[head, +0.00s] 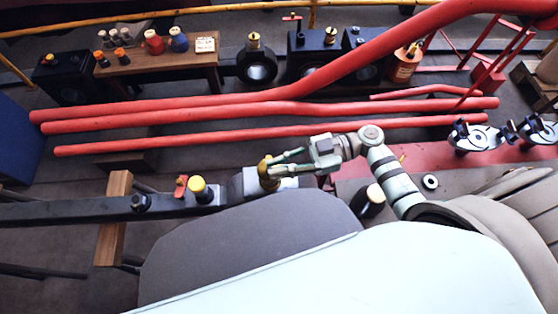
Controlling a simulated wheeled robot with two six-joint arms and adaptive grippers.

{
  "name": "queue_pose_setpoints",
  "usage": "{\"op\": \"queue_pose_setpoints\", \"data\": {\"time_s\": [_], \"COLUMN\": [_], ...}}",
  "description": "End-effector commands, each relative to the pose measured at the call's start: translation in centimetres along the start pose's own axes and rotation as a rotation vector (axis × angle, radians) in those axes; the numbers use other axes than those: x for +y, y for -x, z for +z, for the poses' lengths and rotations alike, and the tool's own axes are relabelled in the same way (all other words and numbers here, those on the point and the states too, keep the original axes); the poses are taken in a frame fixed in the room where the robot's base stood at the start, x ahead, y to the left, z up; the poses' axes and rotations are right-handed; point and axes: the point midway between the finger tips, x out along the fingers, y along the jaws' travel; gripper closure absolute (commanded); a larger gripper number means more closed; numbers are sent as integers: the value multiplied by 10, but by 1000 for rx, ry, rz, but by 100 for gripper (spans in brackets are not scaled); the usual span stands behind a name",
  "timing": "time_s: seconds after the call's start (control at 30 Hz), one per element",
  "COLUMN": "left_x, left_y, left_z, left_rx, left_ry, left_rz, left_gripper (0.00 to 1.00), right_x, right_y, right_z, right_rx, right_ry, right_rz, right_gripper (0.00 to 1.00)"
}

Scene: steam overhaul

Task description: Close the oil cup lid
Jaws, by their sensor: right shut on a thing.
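The brass oil cup (267,183) stands on the pale grey block at the right end of a long dark rod, in the middle of the head view. My right gripper (272,165) reaches in from the right. Its fingers are closed at the top of the cup, where the lid is. The fingers partly hide the lid, and it is too small to tell how far open it stands. My left gripper is not in view.
The dark rod (90,211) carries a yellow-capped fitting (199,189) and a small red fitting (181,186) left of the cup. Red pipes (200,140) run behind. A cream-topped dark cylinder (371,200) stands near my right arm. A wooden bench (160,77) holds bottles and cans.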

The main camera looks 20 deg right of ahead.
Motion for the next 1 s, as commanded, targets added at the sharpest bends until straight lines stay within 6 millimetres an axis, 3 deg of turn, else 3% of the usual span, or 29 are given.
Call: {"op": "queue_pose_setpoints", "data": {"time_s": [0.5,0.53,0.67,1.0], "left_x": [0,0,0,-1], "left_y": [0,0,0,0], "left_z": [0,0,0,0], "left_rx": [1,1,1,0], "left_ry": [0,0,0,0], "left_rz": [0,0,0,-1], "left_gripper": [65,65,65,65], "right_x": [-2,-2,-2,-2], "right_y": [0,0,0,1], "right_z": [5,5,5,6], "right_rx": [-13,-13,-13,-14], "right_ry": [25,25,24,22], "right_rz": [3,3,3,2], "right_gripper": [100,84,65,65]}}
